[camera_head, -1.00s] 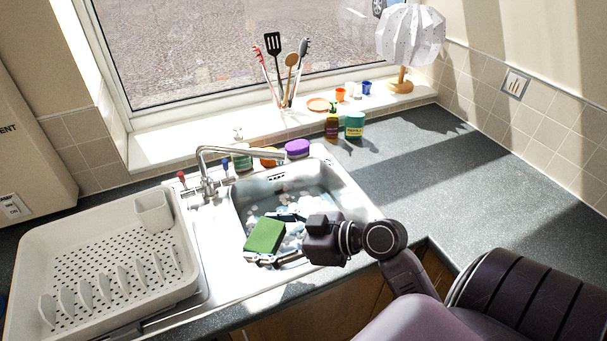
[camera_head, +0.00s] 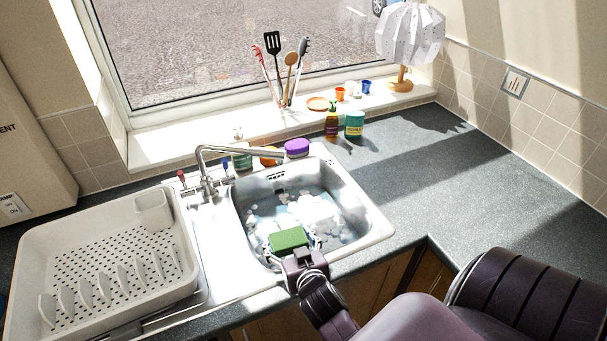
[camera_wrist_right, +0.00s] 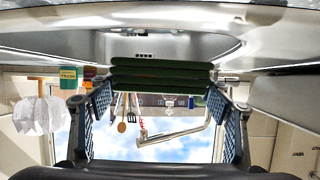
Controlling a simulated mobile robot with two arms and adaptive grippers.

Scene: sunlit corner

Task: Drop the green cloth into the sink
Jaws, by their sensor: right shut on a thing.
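The green cloth (camera_head: 288,239) is a folded, flat block. It is over the front part of the sink (camera_head: 361,197), a steel basin with water and pale suds in it. My right gripper (camera_head: 293,249) is shut on the cloth and points away from me over the front rim. In the right wrist view the stacked folds of the cloth (camera_wrist_right: 160,75) span between the two fingers (camera_wrist_right: 160,98). The exact height of the cloth above the water is hard to tell. My left gripper is out of view.
A tap (camera_head: 240,151) reaches over the back of the basin. A white dish rack (camera_head: 60,235) stands at the left. The counter (camera_head: 440,170) to the right is clear.

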